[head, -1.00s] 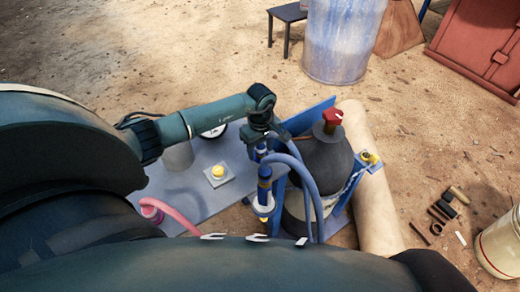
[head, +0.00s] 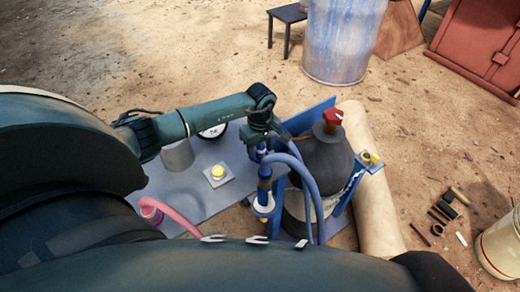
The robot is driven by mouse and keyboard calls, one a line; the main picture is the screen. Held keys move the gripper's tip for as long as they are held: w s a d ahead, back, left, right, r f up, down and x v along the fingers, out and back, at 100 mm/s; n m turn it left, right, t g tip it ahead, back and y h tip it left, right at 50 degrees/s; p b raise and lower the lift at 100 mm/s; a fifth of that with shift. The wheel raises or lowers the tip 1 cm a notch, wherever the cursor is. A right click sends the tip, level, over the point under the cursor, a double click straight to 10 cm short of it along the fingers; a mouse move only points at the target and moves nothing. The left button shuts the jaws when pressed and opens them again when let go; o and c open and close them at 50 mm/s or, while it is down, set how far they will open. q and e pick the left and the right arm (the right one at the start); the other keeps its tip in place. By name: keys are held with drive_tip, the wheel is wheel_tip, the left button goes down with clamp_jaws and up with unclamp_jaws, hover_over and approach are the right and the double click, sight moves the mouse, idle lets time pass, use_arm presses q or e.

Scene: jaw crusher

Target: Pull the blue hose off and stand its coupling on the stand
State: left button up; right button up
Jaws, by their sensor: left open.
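The blue hose (head: 306,187) arches from the top of a blue coupling down to the right, in front of a dark gas cylinder. The coupling (head: 264,185) is upright, with a pale collar at its lower part. Whether it is seated on a port or on the stand cannot be told. My left gripper (head: 263,143) is open, just above and behind the coupling; its fingers are small and partly hidden. A second blue fitting (head: 261,151) shows right beneath it. My right gripper is not in view.
The dark cylinder (head: 325,165) with a red valve knob (head: 333,116) stands close right of the gripper.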

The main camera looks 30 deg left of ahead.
use_arm(q)
drive_tip(key=shift+c, duration=0.3)
drive_tip(key=shift+c, duration=0.8)
clamp_jaws()
drive_tip(key=shift+r, duration=0.15)
drive_tip(key=shift+r+p, duration=1)
drive_tip(key=shift+r, duration=0.35)
drive_tip(key=shift+r+p, duration=0.95)
drive_tip(key=shift+r, duration=0.55)
